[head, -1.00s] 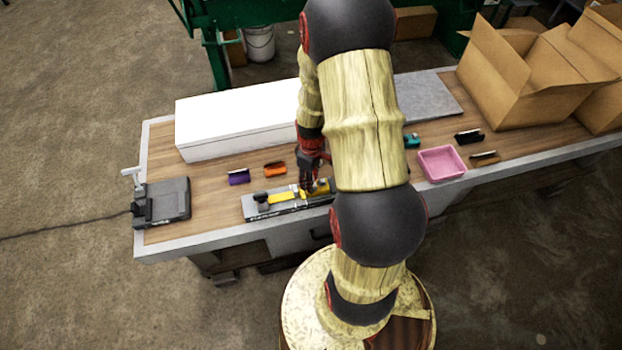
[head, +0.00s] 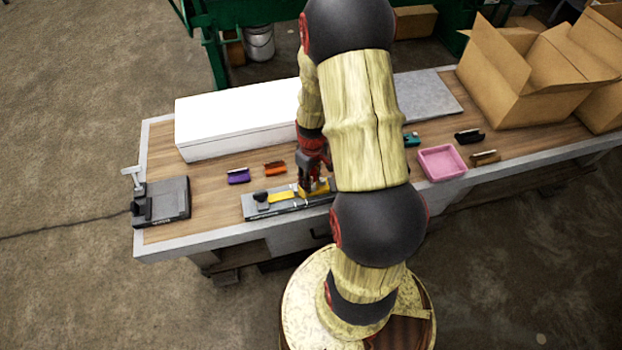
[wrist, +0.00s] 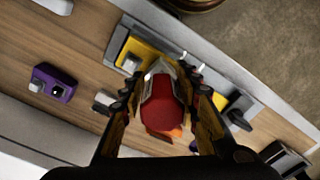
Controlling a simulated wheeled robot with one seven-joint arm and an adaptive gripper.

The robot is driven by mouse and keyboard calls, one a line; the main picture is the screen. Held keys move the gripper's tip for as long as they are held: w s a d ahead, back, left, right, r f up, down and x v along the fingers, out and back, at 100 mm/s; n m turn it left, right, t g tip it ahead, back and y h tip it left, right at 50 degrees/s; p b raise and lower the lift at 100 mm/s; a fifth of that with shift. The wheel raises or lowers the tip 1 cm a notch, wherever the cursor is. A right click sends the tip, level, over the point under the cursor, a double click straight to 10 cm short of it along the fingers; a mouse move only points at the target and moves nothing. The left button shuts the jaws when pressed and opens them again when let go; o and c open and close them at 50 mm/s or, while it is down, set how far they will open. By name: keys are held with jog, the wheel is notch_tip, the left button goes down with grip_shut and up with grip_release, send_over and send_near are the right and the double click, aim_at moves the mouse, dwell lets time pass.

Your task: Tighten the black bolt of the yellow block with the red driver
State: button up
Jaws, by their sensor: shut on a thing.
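My gripper (wrist: 163,88) is shut on the red driver (wrist: 163,108), whose rounded handle faces the wrist camera. The driver's lower end is mostly hidden by its handle. The yellow block (wrist: 143,50) shows just past the driver, with a small greyish-dark feature on it; I cannot tell whether this is the black bolt or whether the driver touches it. In the head view my gripper (head: 313,178) points down at the yellow block (head: 321,187), which sits at the right part of a grey fixture (head: 290,208) with a yellow bar and black knob.
A purple piece (head: 238,176) and an orange piece (head: 274,168) lie behind the fixture. A white box (head: 240,120) stands behind them. A black device (head: 168,202) is at the left, a pink tray (head: 442,162) at the right. Another purple block (wrist: 53,83) shows in the wrist view.

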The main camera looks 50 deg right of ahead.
jog(key=shift+m, duration=0.4)
jog(key=shift+m, duration=1.7)
jog(key=shift+s+m, duration=0.1)
jog(key=shift+m, duration=1.6)
jog(key=shift+m+p, duration=0.35)
jog(key=shift+m, duration=1.45)
